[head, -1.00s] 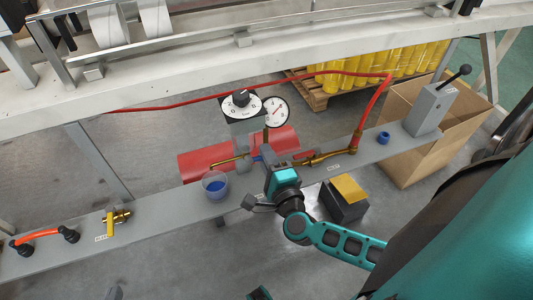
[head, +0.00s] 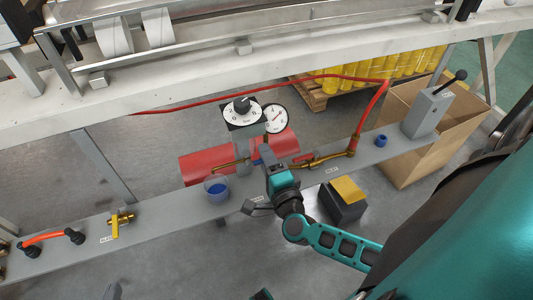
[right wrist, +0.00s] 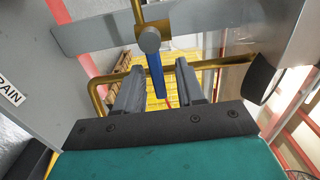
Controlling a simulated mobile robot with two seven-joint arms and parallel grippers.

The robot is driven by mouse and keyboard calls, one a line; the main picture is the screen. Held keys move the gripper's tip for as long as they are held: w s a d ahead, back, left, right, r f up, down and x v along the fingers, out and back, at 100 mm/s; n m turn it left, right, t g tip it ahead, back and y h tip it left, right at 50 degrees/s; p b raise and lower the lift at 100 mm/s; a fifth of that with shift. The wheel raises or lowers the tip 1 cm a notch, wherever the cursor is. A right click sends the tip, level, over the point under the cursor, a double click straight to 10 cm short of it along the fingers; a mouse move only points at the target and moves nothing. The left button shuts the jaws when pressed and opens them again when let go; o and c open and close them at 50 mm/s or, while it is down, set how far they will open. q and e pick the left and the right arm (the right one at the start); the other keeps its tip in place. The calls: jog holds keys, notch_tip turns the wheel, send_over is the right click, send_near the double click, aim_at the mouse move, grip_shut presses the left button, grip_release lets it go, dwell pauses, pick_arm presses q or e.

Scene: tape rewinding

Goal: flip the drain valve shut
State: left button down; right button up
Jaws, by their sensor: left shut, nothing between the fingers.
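The drain valve shows in the right wrist view as a blue lever (right wrist: 156,76) hanging from a round grey pivot on a brass pipe (right wrist: 102,84). My right gripper (right wrist: 159,92) is open, with one finger on each side of the lever and a gap on both sides. A DRAIN label (right wrist: 9,91) is at the left there. In the head view my right gripper (head: 268,160) is over the shelf before the red tank (head: 206,165) and hides most of the lever. Only the grey tip of my left gripper (head: 112,292) shows, at the bottom edge; it is shut and empty.
A clear cup with blue inside (head: 217,188) stands left of my right gripper. A gauge (head: 275,118) and dial (head: 242,108) rise behind. A yellow-topped black box (head: 346,196) is below the shelf's front.

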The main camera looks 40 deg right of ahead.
jog(key=shift+s, duration=0.1)
jog(key=v, duration=1.2)
jog(key=shift+s+a+p, duration=0.15)
jog(key=shift+s+p, duration=0.15)
jog(key=shift+p, duration=0.1)
jog(key=shift+a+r, duration=0.1)
jog(key=shift+r, duration=0.05)
